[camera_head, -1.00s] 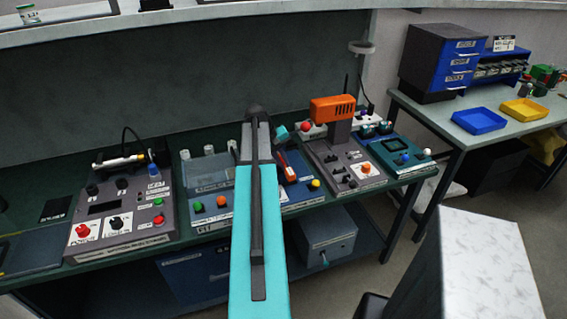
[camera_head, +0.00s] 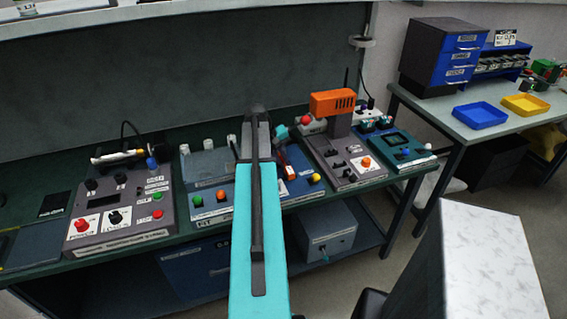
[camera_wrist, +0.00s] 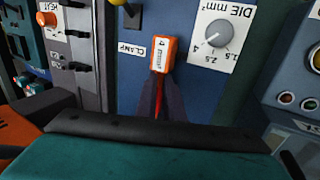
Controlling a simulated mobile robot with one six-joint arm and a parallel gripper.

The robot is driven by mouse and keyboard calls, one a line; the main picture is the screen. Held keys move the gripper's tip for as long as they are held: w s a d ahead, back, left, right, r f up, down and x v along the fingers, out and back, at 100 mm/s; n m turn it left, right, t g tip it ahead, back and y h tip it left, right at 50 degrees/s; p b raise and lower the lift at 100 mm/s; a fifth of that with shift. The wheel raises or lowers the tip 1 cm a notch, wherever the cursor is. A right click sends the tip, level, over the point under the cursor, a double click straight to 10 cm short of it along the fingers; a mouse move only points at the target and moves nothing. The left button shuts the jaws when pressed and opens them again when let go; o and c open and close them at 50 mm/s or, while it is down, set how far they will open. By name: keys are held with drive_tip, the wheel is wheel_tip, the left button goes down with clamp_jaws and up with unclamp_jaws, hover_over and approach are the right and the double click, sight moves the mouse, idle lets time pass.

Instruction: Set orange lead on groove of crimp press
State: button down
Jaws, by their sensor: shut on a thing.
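The orange lead (camera_wrist: 164,54) has an orange block marked "4 mm²" with a red part running down from it, in the wrist view. My gripper (camera_wrist: 160,86) is shut on the red part below the block. The crimp press (camera_wrist: 195,85) is the blue panel behind it, with a "CLAMP" label and a "DIE mm²" dial. Its blue face also shows in the head view (camera_head: 296,187), partly behind my arm. The orange lead shows small there (camera_head: 291,172). I cannot make out the groove, nor whether the lead touches the panel.
A grey console with an orange-headed device (camera_head: 332,103) stands to the right of the press in the head view. A grey control box (camera_head: 118,213) with a red button stands to the left. A side table (camera_head: 500,122) holds blue and yellow trays.

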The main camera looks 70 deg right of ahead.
drive_tip(key=c, duration=1.8)
unclamp_jaws()
drive_tip(key=shift+r, duration=0.15)
drive_tip(key=b+v, duration=0.3)
drive_tip(key=v, duration=1)
drive_tip(key=shift+r, duration=0.2)
drive_tip(key=shift+a, duration=0.1)
